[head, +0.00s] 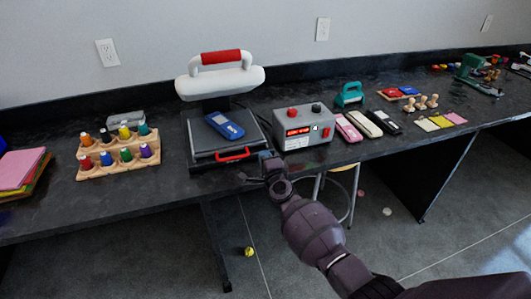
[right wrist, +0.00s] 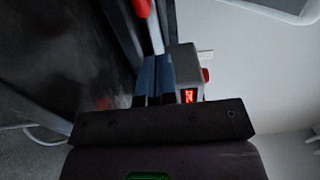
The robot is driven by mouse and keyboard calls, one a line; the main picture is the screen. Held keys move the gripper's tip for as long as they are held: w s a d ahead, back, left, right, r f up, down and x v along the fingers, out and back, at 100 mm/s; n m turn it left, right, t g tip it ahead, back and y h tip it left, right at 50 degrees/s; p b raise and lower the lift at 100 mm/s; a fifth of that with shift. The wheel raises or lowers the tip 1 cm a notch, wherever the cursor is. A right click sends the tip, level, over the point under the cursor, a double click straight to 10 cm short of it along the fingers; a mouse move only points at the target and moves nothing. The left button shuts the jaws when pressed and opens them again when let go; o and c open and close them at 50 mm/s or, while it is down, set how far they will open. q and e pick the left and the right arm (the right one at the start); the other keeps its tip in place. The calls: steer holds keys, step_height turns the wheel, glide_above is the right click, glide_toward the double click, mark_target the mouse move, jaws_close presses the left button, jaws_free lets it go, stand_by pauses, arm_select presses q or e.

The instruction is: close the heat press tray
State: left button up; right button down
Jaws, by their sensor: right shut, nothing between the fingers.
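The heat press has a white upper part with a red-gripped lever (head: 221,57). Its dark grey tray (head: 205,143) extends forward from under the upper part toward the counter's front edge. A blue phone-like item (head: 224,125) lies on the tray. The tray's red handle (head: 232,155) is at its front. My right gripper (head: 266,158) is shut and empty, just right of that handle; I cannot tell whether they touch. My left gripper is out of view.
A grey control box (head: 303,130) with a red display stands right of the press, close to my right gripper; it also shows in the right wrist view (right wrist: 185,65). Phone cases (head: 360,124) lie farther right. A wooden rack of coloured spools (head: 118,157) stands left.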

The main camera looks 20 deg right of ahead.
steer(key=s+p, duration=0.2)
steer(key=s, duration=0.7)
step_height(320, 180, up, 4)
steer(key=a+f+n+y, duration=0.1)
steer(key=a+n+y, duration=0.15)
steer(key=n, duration=0.55)
steer(key=s+d+f+n+g+h, duration=0.1)
steer(key=s+d+f+n+g, duration=0.1)
steer(key=s, duration=0.9)
steer(key=s+d+f+n+g+h, duration=0.1)
steer(key=s+d+f+n, duration=0.4)
steer(key=s, duration=0.6)
steer(key=s+d+f+n+g+h, duration=0.1)
steer(key=s+d+f+n+g, duration=0.2)
steer(key=s, duration=0.9)
step_height(320, 180, down, 3)
steer(key=shift+d+r+n+g, duration=0.1)
steer(key=shift+d+n+g, duration=0.25)
steer(key=shift+d, duration=0.25)
